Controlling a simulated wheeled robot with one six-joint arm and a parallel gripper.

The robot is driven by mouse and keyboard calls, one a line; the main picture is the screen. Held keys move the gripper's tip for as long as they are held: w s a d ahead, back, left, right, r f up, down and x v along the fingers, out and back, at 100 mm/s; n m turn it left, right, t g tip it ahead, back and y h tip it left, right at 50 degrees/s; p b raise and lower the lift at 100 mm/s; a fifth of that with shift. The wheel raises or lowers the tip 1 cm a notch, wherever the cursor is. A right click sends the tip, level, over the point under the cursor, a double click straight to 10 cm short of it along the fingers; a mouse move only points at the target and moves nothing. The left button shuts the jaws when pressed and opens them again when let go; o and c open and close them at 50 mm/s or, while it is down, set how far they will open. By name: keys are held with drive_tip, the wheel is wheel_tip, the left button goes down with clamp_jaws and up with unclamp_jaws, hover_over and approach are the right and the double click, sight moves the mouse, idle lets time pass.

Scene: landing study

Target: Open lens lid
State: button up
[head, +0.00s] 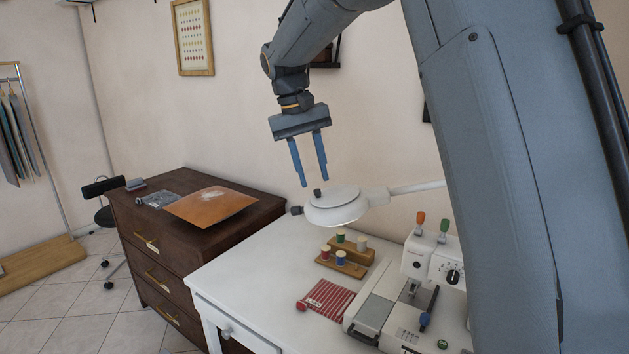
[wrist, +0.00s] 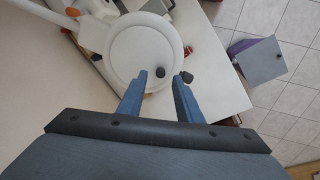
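The lens lid (head: 336,197) is a round white disc on the head of a white magnifier lamp, with a small dark knob (head: 317,192) on its top. It lies shut over the lamp head. In the wrist view the lid (wrist: 138,45) appears as a white circle, with the dark knob (wrist: 160,71) near its edge. A second dark knob (head: 296,210) sticks out at the lamp's left side. My gripper (head: 316,186) is open and empty, its blue fingers pointing down just above the lid's knob. In the wrist view the knob lies between and beyond the fingertips (wrist: 164,78).
The lamp's white arm (head: 415,187) runs right behind my arm. Below on the white table (head: 250,262) are a thread spool rack (head: 345,265), a red striped cloth (head: 328,299) and a white sewing machine (head: 400,300). A brown dresser (head: 150,235) stands left.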

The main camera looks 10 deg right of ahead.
sight(317, 189)
drive_tip(key=shift+x, duration=1.55)
clamp_jaws()
